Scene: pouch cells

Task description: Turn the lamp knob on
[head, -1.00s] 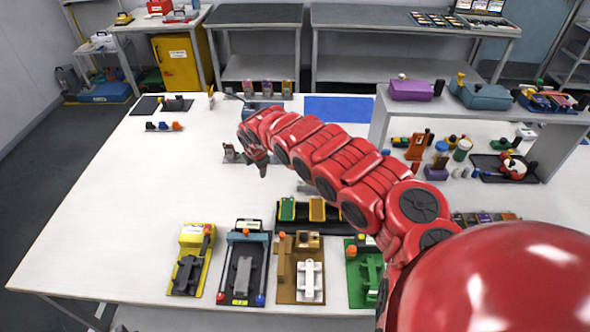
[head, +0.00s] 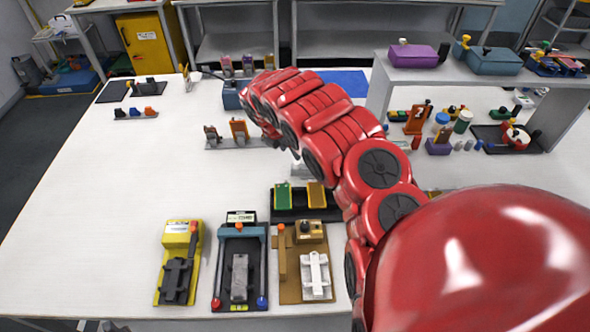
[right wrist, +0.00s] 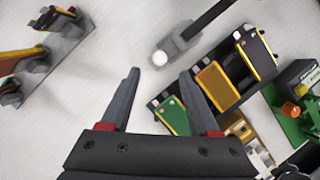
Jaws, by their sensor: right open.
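A blue box (head: 231,97) with a thin dark curved neck (head: 210,75) running left to a small upright pale piece (head: 186,77) stands at the back of the white table; this looks like the lamp. Its knob cannot be made out. My right arm (head: 315,115) reaches over the table, its far end just right of the blue box, and hides its own gripper in the head view. In the right wrist view my right gripper (right wrist: 161,80) is open and empty, above bare table beside the green and yellow trays (right wrist: 172,115). My left gripper is not in view.
A grey piece with a white disc and dark bar (right wrist: 175,50) lies ahead of the fingers. A bracket stand (head: 238,143) is left of my arm. Several fixture boards (head: 178,265) line the front edge. A raised shelf (head: 470,75) stands at right.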

